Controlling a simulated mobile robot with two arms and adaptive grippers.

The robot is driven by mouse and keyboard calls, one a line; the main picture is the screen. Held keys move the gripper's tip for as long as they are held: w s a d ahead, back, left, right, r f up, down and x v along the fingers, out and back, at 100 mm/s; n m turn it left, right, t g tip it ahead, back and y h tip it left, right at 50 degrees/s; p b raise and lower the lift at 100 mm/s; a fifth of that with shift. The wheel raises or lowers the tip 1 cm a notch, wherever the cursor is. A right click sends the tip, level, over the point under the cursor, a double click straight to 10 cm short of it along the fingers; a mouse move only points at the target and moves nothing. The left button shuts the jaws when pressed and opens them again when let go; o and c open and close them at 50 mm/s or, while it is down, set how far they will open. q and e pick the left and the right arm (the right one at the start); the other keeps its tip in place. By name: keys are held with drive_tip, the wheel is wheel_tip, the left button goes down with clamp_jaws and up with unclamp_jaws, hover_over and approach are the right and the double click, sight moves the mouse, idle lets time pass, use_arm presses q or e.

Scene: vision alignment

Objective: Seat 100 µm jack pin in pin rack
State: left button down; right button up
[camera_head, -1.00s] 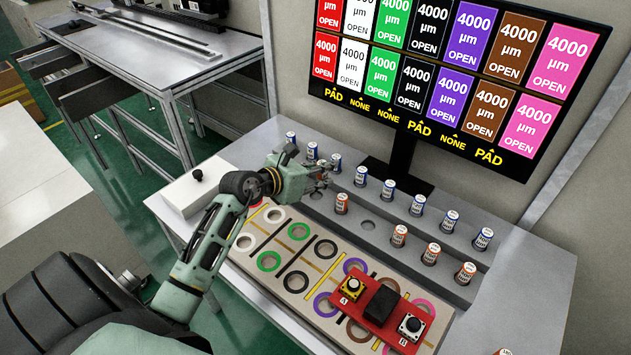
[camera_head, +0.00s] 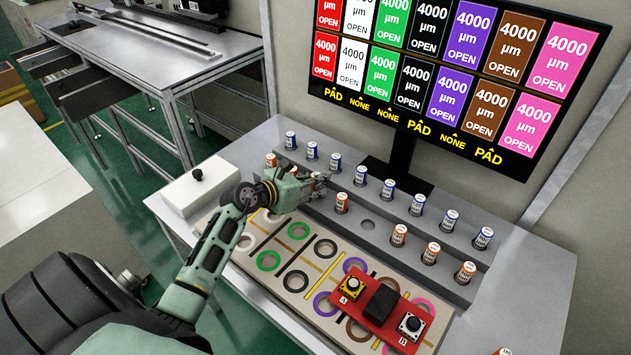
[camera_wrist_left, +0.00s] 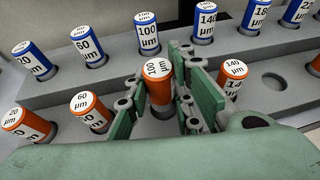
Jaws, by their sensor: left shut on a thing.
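The orange jack pin marked 100 µm (camera_wrist_left: 158,84) stands roughly upright between the green fingers of my left gripper (camera_wrist_left: 160,100) in the left wrist view. The gripper is shut on it. In the head view my left gripper (camera_head: 316,184) is at the pin rack (camera_head: 330,228), in the front row, and the held pin cannot be made out clearly. My right gripper is not in view.
Orange 60 µm (camera_wrist_left: 88,110) and 140 µm (camera_wrist_left: 232,80) pins flank the gripper closely. An empty hole (camera_head: 368,224) lies farther right in the front row. A red button box (camera_head: 381,306) sits on the ring-marked board (camera_head: 262,244). A monitor (camera_head: 450,80) stands behind.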

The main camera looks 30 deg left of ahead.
use_arm(q)
drive_tip(key=shift+f, duration=0.4)
drive_tip(key=c, duration=1.5)
unclamp_jaws()
drive_tip(key=shift+r, duration=0.3)
drive_tip(key=shift+r+p, duration=0.45)
drive_tip(key=shift+r, duration=0.1)
drive_tip(key=b+v, duration=0.1)
drive_tip(key=v, duration=1)
drive_tip(key=shift+f+b, duration=0.2)
drive_tip(key=shift+b, duration=0.2)
drive_tip(key=shift+s+r, duration=0.25)
drive_tip(key=shift+s, duration=0.2)
